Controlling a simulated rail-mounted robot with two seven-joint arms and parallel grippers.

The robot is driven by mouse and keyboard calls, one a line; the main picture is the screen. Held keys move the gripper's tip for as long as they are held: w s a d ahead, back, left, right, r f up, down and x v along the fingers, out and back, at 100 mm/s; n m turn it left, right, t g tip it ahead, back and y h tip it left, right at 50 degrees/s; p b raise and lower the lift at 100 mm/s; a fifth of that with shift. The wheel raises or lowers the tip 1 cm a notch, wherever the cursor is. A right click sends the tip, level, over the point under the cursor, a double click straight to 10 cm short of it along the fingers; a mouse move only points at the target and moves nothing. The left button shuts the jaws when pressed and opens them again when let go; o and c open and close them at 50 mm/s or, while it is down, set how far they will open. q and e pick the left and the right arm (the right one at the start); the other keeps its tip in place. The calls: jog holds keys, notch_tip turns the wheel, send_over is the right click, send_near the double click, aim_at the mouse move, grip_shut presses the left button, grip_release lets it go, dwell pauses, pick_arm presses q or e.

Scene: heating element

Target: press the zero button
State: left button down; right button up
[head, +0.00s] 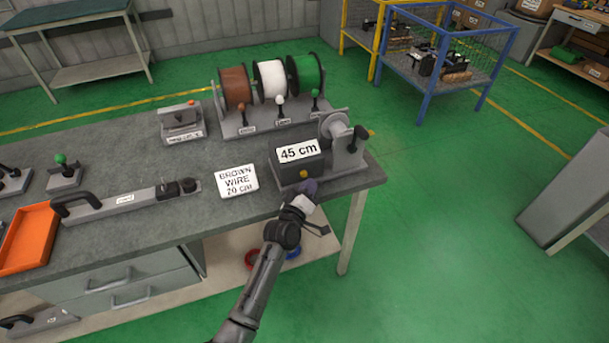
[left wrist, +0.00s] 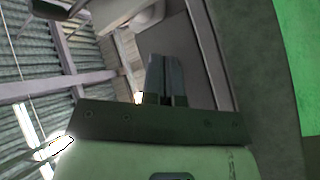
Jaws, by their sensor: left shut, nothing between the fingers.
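A dark measuring box with a "45 cm" display (head: 298,151) stands at the right end of the workbench. A small round yellow button (head: 303,174) is on its front face; I can read no zero mark on it. My left gripper (head: 309,187) is just in front of and below the button. In the left wrist view the two fingers (left wrist: 167,80) are together and hold nothing. I cannot tell whether the fingertips touch the box. My right gripper is out of view.
A wire-feeding wheel (head: 341,139) is attached at the box's right. Brown, white and green spools (head: 270,82) stand behind. A "BROWN WIRE 70 cm" sign (head: 237,181) is to the left on the workbench (head: 160,233).

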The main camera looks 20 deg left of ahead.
pick_arm(q)
jog(key=shift+w+a, duration=0.25)
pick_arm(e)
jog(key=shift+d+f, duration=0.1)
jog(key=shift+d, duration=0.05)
pick_arm(q)
jog(key=shift+w+a, duration=0.1)
jog(key=shift+w, duration=0.05)
dwell(0.5)
